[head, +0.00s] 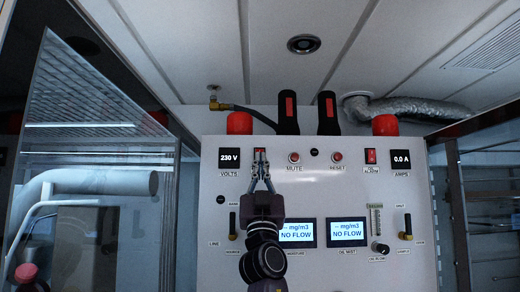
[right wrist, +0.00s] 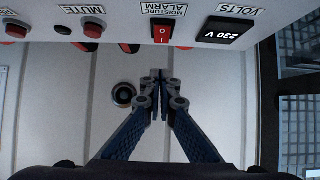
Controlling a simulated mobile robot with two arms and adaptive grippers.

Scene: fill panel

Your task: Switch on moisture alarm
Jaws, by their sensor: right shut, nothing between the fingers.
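The moisture alarm switch is a red rocker (right wrist: 162,32) marked with I and O, with its label upside down in the right wrist view. In the head view only the top of the switch (head: 260,150) shows; my right gripper hides the rest and its label. I cannot tell which side of the rocker is pressed in. My right gripper (head: 261,158) is shut and empty, its fingertips in front of the switch. In the right wrist view its fingertips (right wrist: 160,73) appear just short of the switch; touching is not clear. My left gripper is out of view.
The white panel (head: 322,195) also has a 230 V display (head: 229,159), MUTE (head: 294,157) and RESET (head: 337,157) buttons, and a red oil alarm switch (head: 370,156). Two lower screens (head: 297,233) read NO FLOW. Black-and-red handles (head: 288,112) stand above the panel.

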